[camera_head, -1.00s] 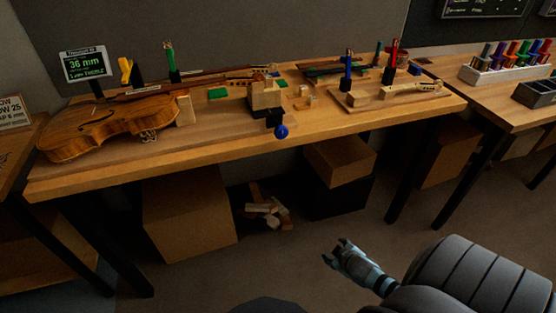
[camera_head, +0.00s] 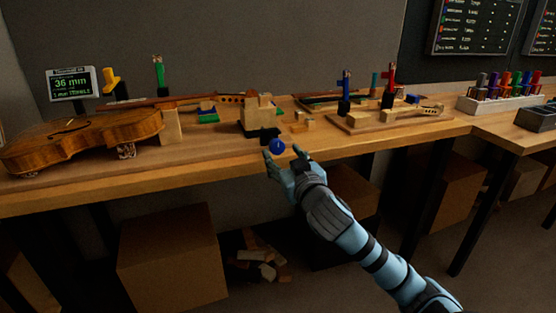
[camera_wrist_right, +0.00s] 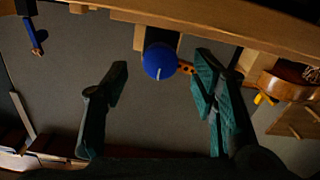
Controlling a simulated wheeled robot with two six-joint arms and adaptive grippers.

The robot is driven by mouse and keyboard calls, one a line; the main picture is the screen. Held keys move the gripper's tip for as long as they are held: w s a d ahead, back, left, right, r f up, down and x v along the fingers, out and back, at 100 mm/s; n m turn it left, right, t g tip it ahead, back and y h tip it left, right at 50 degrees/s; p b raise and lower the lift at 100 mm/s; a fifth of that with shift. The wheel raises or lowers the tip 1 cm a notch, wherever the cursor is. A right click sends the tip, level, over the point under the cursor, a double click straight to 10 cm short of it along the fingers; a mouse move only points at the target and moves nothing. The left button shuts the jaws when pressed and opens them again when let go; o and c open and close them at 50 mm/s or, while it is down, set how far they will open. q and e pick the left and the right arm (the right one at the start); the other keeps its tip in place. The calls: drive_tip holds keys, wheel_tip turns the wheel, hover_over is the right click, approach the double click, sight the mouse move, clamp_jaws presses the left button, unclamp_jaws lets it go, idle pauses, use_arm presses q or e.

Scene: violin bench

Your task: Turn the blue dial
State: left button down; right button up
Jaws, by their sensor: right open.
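The blue dial (camera_head: 277,146) is a round knob at the front edge of the workbench, below a black bracket and a wooden block. In the right wrist view the blue dial (camera_wrist_right: 160,61) shows a pale line on its face. My right gripper (camera_head: 282,158) is open just in front of the dial in the head view. In the right wrist view my right gripper (camera_wrist_right: 160,80) has its two fingers spread, with the dial between and beyond them, closer to the right finger. I see no contact. My left gripper is not in view.
The workbench (camera_head: 100,192) holds a violin (camera_head: 85,138) at the left and a wooden block (camera_head: 257,112) behind the dial. Blue and red upright tools stand to the right. A cardboard box (camera_head: 170,262) and scrap wood (camera_head: 262,262) lie below the bench.

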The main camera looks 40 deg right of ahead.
sight(278, 149)
drive_tip(key=x, duration=0.4)
drive_tip(key=shift+w+d, duration=0.1)
drive_tip(key=shift+w, duration=0.2)
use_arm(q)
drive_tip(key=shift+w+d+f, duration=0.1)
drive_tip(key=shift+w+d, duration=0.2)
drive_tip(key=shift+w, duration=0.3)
use_arm(e)
drive_tip(key=shift+c, duration=0.6)
drive_tip(key=c, duration=1.1)
drive_tip(key=shift+o, duration=0.2)
drive_tip(key=n+p, duration=0.1)
drive_tip(key=p, duration=0.2)
drive_tip(key=shift+r+n+p, duration=0.15)
drive_tip(key=shift+n+p, duration=0.15)
drive_tip(key=shift+n, duration=0.1)
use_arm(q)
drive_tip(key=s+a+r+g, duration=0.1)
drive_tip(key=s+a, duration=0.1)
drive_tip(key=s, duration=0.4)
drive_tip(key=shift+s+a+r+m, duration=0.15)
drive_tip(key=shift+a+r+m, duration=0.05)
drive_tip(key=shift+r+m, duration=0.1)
